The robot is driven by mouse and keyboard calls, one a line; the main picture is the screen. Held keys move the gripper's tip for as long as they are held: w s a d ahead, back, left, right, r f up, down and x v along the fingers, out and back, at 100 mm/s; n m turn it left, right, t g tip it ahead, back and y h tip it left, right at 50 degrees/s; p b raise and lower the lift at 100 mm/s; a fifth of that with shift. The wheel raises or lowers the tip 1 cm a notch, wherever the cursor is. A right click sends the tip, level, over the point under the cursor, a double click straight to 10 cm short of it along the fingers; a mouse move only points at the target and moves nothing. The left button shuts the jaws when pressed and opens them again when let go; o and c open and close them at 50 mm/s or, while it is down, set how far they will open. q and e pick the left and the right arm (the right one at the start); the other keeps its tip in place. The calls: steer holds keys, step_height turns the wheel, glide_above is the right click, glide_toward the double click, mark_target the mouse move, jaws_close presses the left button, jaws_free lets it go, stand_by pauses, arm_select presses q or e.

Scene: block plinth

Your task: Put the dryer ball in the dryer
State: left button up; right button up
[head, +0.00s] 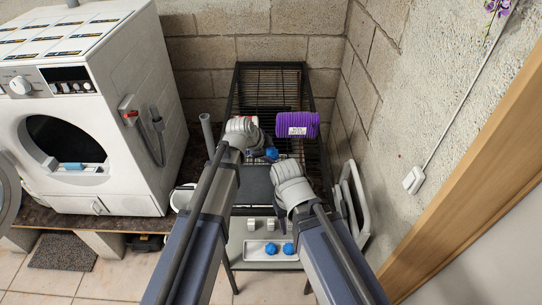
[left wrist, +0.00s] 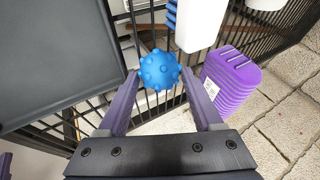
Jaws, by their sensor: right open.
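A blue spiky dryer ball (left wrist: 160,70) lies on the dark wire rack, between the fingertips of my left gripper (left wrist: 160,76) in the left wrist view. A narrow gap shows beside the ball, so the gripper looks open around it. In the head view this ball (head: 271,154) is partly hidden by my left gripper (head: 256,152). Two more blue balls (head: 271,249) (head: 288,249) sit in a white tray (head: 258,256) nearer me. My right gripper (head: 281,226) is open above and behind that tray. The white dryer (head: 122,60) stands at left, its round opening (head: 65,140) uncovered and door (head: 8,190) swung open.
A dark flat panel (left wrist: 50,50) lies left of the ball. A block wall closes the back and right. A blue item (head: 72,166) shows at the dryer opening.

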mark_target(269, 152)
arm_select(q)
jaws_close()
stand_by(0.3)
steer(key=shift+r, duration=0.15)
step_height(269, 152, up, 10)
steer(key=p, duration=1)
